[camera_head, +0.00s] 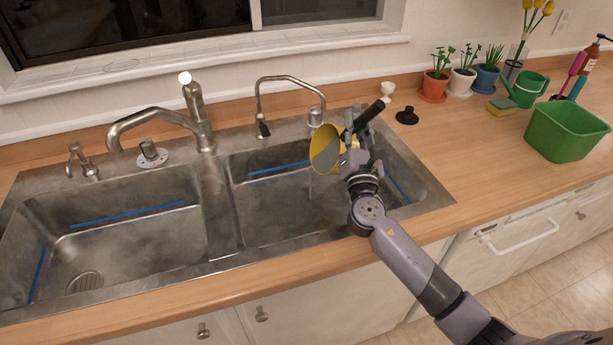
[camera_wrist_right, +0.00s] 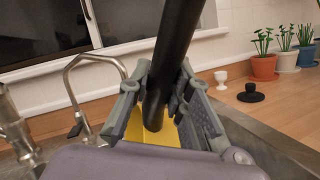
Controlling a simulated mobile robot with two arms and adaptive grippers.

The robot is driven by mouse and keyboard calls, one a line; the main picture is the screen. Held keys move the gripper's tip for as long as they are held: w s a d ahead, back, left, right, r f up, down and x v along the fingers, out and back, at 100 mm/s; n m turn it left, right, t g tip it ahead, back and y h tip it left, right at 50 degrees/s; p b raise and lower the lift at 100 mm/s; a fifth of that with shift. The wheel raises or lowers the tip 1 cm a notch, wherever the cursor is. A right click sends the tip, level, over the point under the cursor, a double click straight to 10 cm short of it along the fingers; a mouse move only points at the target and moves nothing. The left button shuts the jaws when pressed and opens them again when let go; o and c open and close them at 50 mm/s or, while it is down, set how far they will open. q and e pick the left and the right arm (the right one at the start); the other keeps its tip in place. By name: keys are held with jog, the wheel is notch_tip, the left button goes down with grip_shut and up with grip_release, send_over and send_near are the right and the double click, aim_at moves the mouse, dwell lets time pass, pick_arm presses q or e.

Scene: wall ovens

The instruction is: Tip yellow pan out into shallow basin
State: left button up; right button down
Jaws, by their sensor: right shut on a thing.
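My right gripper (camera_head: 359,142) is shut on the black handle (camera_wrist_right: 172,65) of the yellow pan (camera_head: 319,140). The pan is tipped steeply on its side above the right sink basin (camera_head: 275,205), with its grey inside facing left. A thin, faint streak hangs below its rim, perhaps liquid; I cannot tell for sure. In the right wrist view the handle runs between both fingers (camera_wrist_right: 160,105), and a yellow part of the pan (camera_wrist_right: 150,133) shows behind them. The left sink basin (camera_head: 130,240) has a drain. My left gripper is not in view.
A large faucet (camera_head: 160,120) stands behind the divider, and a thin faucet (camera_head: 285,80) behind the right basin. A white egg cup (camera_head: 387,91), a black stopper (camera_head: 407,116), potted plants (camera_head: 461,80) and a green tub (camera_head: 568,132) stand on the right counter. The front right counter is clear.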

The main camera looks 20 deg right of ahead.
jog(key=shift+w+d, duration=0.15)
jog(key=shift+r, duration=0.1)
jog(key=shift+s+a+r+n, duration=0.2)
jog(key=shift+a+n, duration=0.3)
jog(key=shift+a, duration=0.15)
jog(key=shift+w+d, duration=0.15)
jog(key=shift+a+r+n+t, duration=0.15)
jog(key=shift+a+n+t, duration=0.25)
jog(key=shift+a+n, duration=0.15)
